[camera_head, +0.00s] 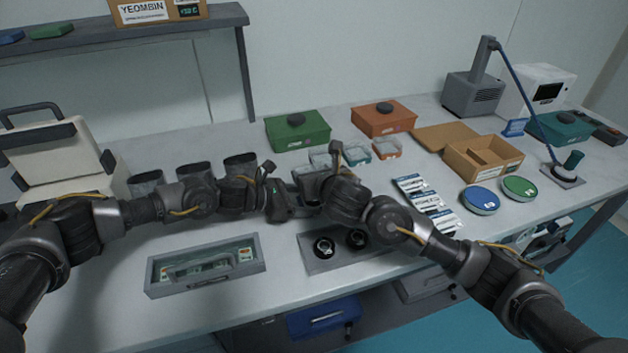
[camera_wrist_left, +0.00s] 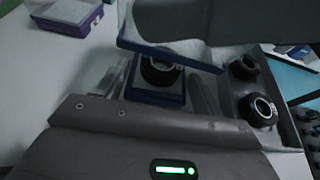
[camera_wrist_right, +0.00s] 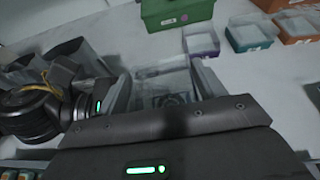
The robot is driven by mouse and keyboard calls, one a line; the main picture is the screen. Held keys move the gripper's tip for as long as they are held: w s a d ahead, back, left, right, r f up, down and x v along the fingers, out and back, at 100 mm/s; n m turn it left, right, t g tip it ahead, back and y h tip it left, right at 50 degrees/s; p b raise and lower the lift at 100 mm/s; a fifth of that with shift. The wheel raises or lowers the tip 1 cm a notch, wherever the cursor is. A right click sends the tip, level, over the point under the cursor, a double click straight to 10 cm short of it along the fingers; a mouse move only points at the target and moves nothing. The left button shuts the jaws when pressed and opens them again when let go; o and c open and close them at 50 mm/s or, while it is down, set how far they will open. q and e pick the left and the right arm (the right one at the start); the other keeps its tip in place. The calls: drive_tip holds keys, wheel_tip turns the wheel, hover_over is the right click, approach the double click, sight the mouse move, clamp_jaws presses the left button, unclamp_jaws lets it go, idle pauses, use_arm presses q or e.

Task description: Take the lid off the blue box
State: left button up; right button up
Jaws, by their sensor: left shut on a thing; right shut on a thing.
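The blue box (camera_wrist_left: 155,97) is between my left gripper's fingers (camera_wrist_left: 155,88) in the left wrist view, with a black ringed lens in it. Its clear lid (camera_wrist_left: 170,57), with a blue rim, is tilted above the box, and the lens shows between them. My right gripper (camera_wrist_right: 165,88) is shut on the clear lid (camera_wrist_right: 160,75) in the right wrist view. In the head view my left gripper (camera_head: 280,200) and right gripper (camera_head: 318,180) meet above the table, and the arms largely hide the box.
Purple (camera_wrist_right: 200,42), teal (camera_wrist_right: 248,32) and orange (camera_wrist_right: 296,24) small boxes stand behind. A grey tray (camera_head: 312,260) with two black lenses is in front, beside a long grey case (camera_head: 205,268). Dark bins (camera_head: 195,170) stand at left. The front table edge is clear.

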use_arm(q)
drive_tip(key=shift+s+a+f, duration=0.15)
drive_tip(key=shift+s+f, duration=0.05)
drive_tip(key=shift+f, duration=0.5)
use_arm(e)
drive_tip(key=shift+f, duration=0.2)
use_arm(q)
drive_tip(key=o, duration=1.4)
drive_tip(key=shift+c, duration=0.2)
use_arm(e)
drive_tip(key=shift+w+a+f, duration=0.1)
use_arm(q)
drive_tip(key=shift+o, duration=0.5)
drive_tip(key=shift+r, duration=0.15)
drive_tip(key=shift+w, duration=0.15)
use_arm(e)
drive_tip(key=shift+w, duration=0.1)
use_arm(q)
drive_tip(key=shift+r, duration=0.1)
use_arm(e)
drive_tip(key=shift+f, duration=0.1)
use_arm(q)
drive_tip(key=b+v, duration=0.2)
drive_tip(key=v, duration=0.9)
use_arm(e)
wheel_tip(320, 180, down, 2)
drive_tip(key=shift+f, duration=0.1)
use_arm(q)
drive_tip(key=shift+a+r, duration=0.25)
drive_tip(key=shift+a, duration=0.1)
